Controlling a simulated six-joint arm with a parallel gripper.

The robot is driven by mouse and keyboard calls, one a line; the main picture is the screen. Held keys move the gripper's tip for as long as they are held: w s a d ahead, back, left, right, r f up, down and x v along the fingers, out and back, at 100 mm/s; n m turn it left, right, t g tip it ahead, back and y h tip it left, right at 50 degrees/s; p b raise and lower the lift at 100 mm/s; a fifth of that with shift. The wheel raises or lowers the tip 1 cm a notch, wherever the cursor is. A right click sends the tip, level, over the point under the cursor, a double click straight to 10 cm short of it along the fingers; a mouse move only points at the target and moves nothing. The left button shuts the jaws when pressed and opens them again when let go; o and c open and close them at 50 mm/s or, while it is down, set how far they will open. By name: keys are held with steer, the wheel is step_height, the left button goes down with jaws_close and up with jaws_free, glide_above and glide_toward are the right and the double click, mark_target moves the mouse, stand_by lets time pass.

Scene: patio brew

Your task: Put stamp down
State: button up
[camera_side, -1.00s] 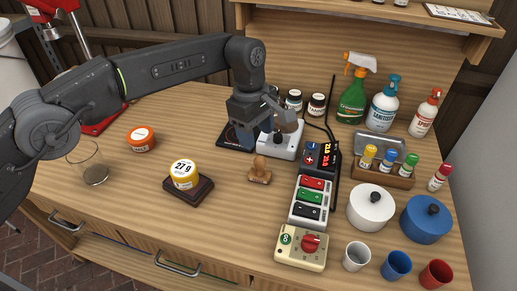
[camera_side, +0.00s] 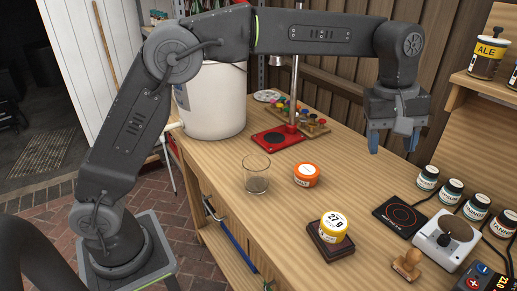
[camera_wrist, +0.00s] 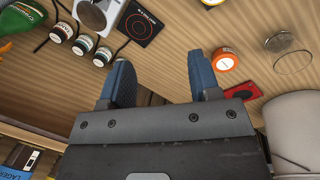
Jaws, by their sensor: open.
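My gripper (camera_side: 394,142) is raised above the back part of the table, well apart from the stamp. Its blue fingers are spread with nothing between them. The wrist view also shows the open fingers (camera_wrist: 162,78). I cannot make out the stamp in the wrist view.
The white device (camera_side: 445,242) and a black hot plate (camera_side: 399,216) are near the stamp. Bare wood lies between.

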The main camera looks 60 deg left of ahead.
steer(key=s+a+r+m+t, duration=0.1)
steer(key=s+a+r+m, duration=0.1)
steer(key=s+a, duration=0.45)
steer(key=s+a+r+m+t, duration=0.1)
steer(key=s+a+r+m, duration=0.2)
steer(key=s+a, duration=0.4)
steer(key=s+a+f+m+t, duration=0.1)
steer(key=s+a+f+m, duration=0.1)
steer(key=s+f, duration=0.2)
steer(key=s+a+f+m+t+y, duration=0.1)
steer(key=s+a+f+m, duration=0.1)
steer(key=s, duration=0.8)
step_height(320, 180, down, 2)
steer(key=shift+a+f+m+y, duration=0.1)
steer(key=shift+a+m+y, duration=0.2)
steer(key=shift+a, duration=0.45)
